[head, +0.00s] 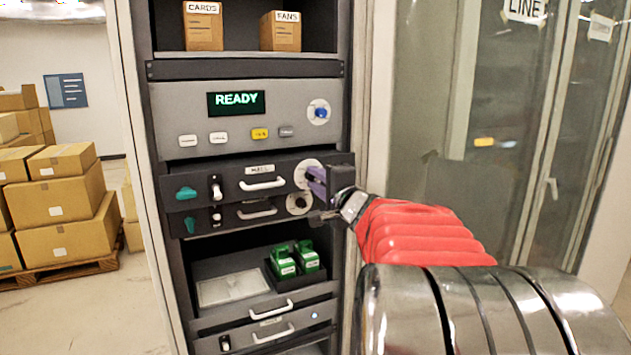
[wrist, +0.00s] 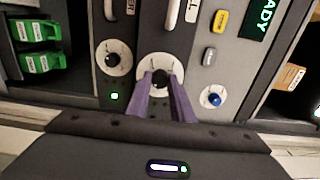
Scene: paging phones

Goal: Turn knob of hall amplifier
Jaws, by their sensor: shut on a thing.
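The hall amplifier (head: 235,186) is a dark drawer-like unit in the rack, with a white handle, a switch and a small label that is hard to read. Its black knob (wrist: 159,78) sits on a round white dial. My gripper (head: 315,181) has purple fingers and reaches in from the right at the dial. In the wrist view my gripper (wrist: 160,83) has one finger on each side of the knob and is shut on it. The fingers hide part of the dial, and the knob's pointer mark cannot be made out.
A second unit with a similar knob (wrist: 113,60) sits just below. Above is a panel with a READY display (head: 236,103), buttons and a blue knob (head: 320,112). Green blocks (head: 284,262) sit lower in the rack. Stacked boxes (head: 65,200) stand left; glass doors are right.

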